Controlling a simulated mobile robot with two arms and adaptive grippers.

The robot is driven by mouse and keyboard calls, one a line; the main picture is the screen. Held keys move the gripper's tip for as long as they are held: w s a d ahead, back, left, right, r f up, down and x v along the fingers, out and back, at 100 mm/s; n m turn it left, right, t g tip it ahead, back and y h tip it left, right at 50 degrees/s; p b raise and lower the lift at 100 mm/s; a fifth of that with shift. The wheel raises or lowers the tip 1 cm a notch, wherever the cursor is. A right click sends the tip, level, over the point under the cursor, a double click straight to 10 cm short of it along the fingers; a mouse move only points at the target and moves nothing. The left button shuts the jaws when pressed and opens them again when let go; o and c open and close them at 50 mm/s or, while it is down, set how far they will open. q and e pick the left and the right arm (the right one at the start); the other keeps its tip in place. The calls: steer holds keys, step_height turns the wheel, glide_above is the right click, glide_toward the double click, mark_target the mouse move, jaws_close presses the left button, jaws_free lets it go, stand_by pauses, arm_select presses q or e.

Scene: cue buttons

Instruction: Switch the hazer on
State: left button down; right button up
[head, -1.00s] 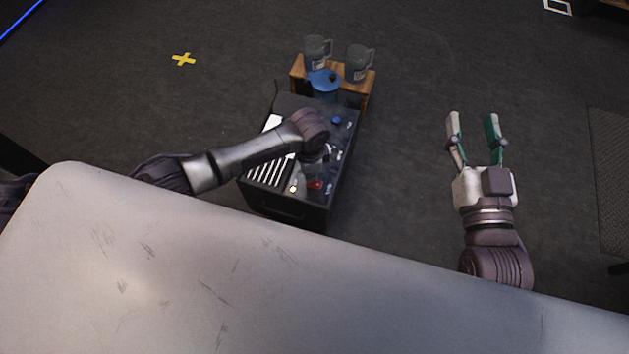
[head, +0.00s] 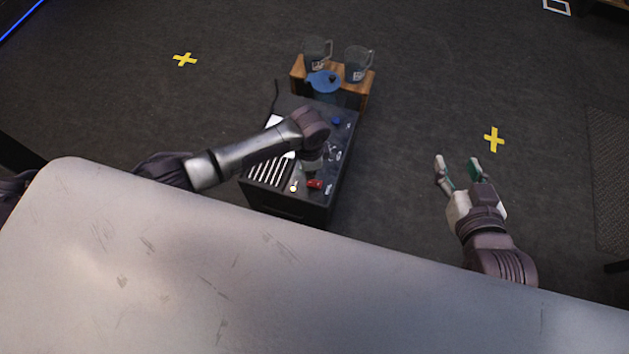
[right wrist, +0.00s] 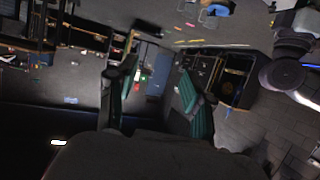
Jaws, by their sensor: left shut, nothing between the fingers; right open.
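A black console box (head: 285,208) stands beyond the pale tabletop in the head view, with small controls and white labels on its top. A red control (head: 315,184) and a small glowing round button (head: 294,188) sit near its front edge, and a blue knob (head: 336,121) sits farther back. I cannot tell which control belongs to the hazer. My left gripper (head: 311,165) is shut and empty, over the console behind the red control, partly hidden under my wrist. My right gripper (head: 457,163) is open and empty, right of the console; its fingers also show in the right wrist view (right wrist: 150,82).
A wooden rack (head: 360,92) with two clear mugs (head: 357,65) and a blue-lidded jug (head: 323,82) stands behind the console. The pale table (head: 200,270) fills the front.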

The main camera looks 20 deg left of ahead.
arm_select(q)
steer(key=shift+r+p, duration=0.35)
steer(key=shift+r, duration=0.05)
steer(key=shift+r+p, duration=0.35)
steer(key=shift+p, duration=0.05)
steer(key=shift+r+p, duration=0.3)
steer(key=shift+p, duration=0.1)
steer(key=shift+r+p, duration=0.3)
steer(key=shift+p, duration=0.05)
arm_select(e)
steer(key=s+d+f+g+h, duration=0.2)
steer(key=s+d+f+g, duration=0.2)
steer(key=s+f+g, duration=0.4)
steer(key=s, duration=0.3)
steer(key=shift+s+d+m+g, duration=0.15)
steer(key=shift+s+m+g, duration=0.15)
steer(key=shift+f, duration=0.1)
